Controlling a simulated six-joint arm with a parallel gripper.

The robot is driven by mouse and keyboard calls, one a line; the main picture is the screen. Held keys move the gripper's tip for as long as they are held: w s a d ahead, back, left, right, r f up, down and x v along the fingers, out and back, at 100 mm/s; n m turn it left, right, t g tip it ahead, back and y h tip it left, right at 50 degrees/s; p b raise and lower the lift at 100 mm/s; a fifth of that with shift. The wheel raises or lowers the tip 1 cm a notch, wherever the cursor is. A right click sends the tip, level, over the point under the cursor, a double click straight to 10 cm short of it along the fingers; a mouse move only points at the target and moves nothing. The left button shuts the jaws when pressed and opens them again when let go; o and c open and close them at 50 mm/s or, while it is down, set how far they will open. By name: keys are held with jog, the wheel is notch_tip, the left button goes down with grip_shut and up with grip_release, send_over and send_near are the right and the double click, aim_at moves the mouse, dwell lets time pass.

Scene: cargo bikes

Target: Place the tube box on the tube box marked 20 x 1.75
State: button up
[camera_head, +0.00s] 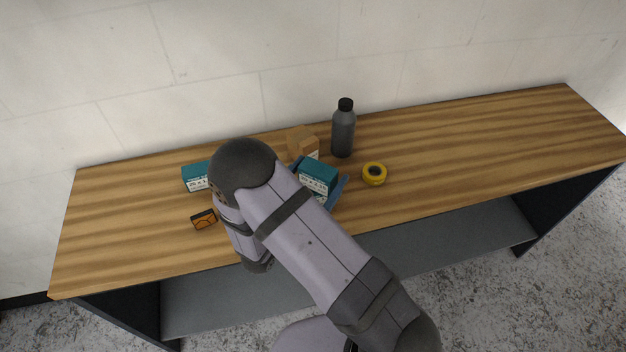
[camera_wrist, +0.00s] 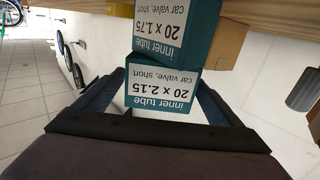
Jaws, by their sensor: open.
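The tube box marked 20 x 2.15 (camera_wrist: 160,87) is teal with a white label. It rests on the teal tube box marked 20 x 1.75 (camera_wrist: 172,28), slightly offset and turned; the wrist view is upside down. In the head view the upper box (camera_head: 318,176) hides most of the lower one. My gripper (camera_wrist: 163,78) is open, with one blue finger on each side of the upper box. The fingers also show in the head view (camera_head: 320,176). I cannot tell whether either finger touches the box.
Another teal box (camera_head: 195,177) stands to the left, its label unreadable. A cardboard box (camera_head: 302,142) and a dark bottle (camera_head: 343,131) stand behind the stack. A yellow tape roll (camera_head: 374,174) is to the right. An orange-and-black packet (camera_head: 203,219) lies front left. The bench's right side is clear.

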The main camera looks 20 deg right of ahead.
jog(key=shift+r, duration=0.25)
jog(key=shift+s+a+f, duration=0.15)
jog(key=shift+a+f, duration=0.05)
jog(key=shift+a, duration=0.05)
jog(key=b+v, duration=0.3)
jog(key=v, duration=0.8)
jog(key=shift+s+b, duration=0.2)
jog(key=shift+b, duration=0.2)
jog(key=shift+a+r, duration=0.1)
jog(key=shift+r, duration=0.05)
